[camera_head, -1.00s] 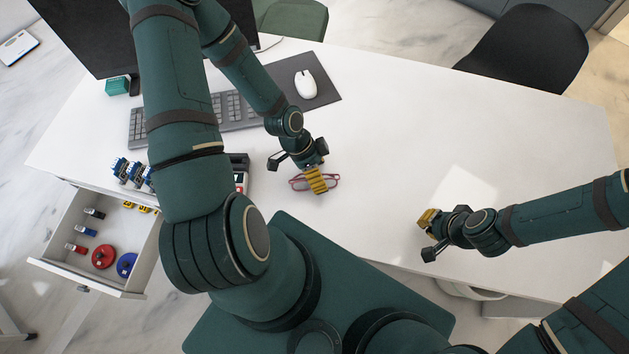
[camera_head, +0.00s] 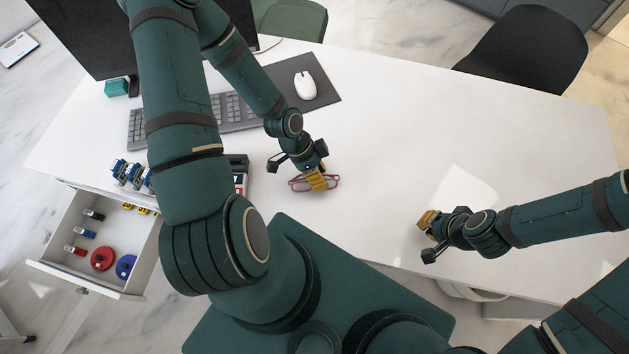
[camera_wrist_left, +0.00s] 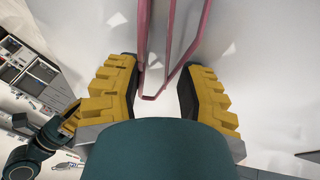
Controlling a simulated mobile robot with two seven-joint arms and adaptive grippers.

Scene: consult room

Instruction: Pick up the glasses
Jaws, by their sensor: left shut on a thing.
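The glasses (camera_head: 297,184) have a thin pinkish-red frame and are at the desk's front edge area, left of centre. My left gripper (camera_head: 318,184) is over them, its yellow fingers shut on the glasses and covering their middle. In the left wrist view, the pink frame (camera_wrist_left: 144,45) runs between the two yellow fingers of the left gripper (camera_wrist_left: 160,80). Whether the glasses touch the desk cannot be told. My right gripper (camera_head: 427,220) is over the right part of the desk, away from the glasses; its finger gap cannot be made out.
The white desk (camera_head: 400,130) is clear in the middle and right. A mouse (camera_head: 305,85) on a dark mat (camera_head: 325,97) and a keyboard (camera_head: 137,128) lie behind. An open drawer (camera_head: 75,273) with small items juts out at left. A black chair (camera_head: 525,50) stands behind.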

